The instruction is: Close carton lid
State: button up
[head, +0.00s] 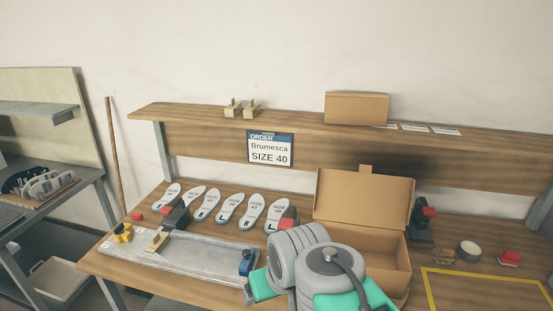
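The open carton (389,262) stands on the bench right of the middle in the head view. Its lid (362,202) is raised and leans back, with a small tab at its top edge. The inside of the carton that shows looks bare; its left front part is hidden behind my arm. My arm's grey and green links are in front of the carton at the bottom of the picture. The fingers of my gripper do not show.
Several insoles (230,207) lie in a row behind a metal tray (185,262) on the left of the bench. A shelf (210,117) runs above, with a closed box (356,107) on it. A tape roll (468,251) and a yellow-outlined area (485,290) are at the right.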

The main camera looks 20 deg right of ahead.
aim_at(363, 198)
jog(key=k, duration=0.2)
jog(key=z, duration=0.75)
jog(key=i, duration=0.55)
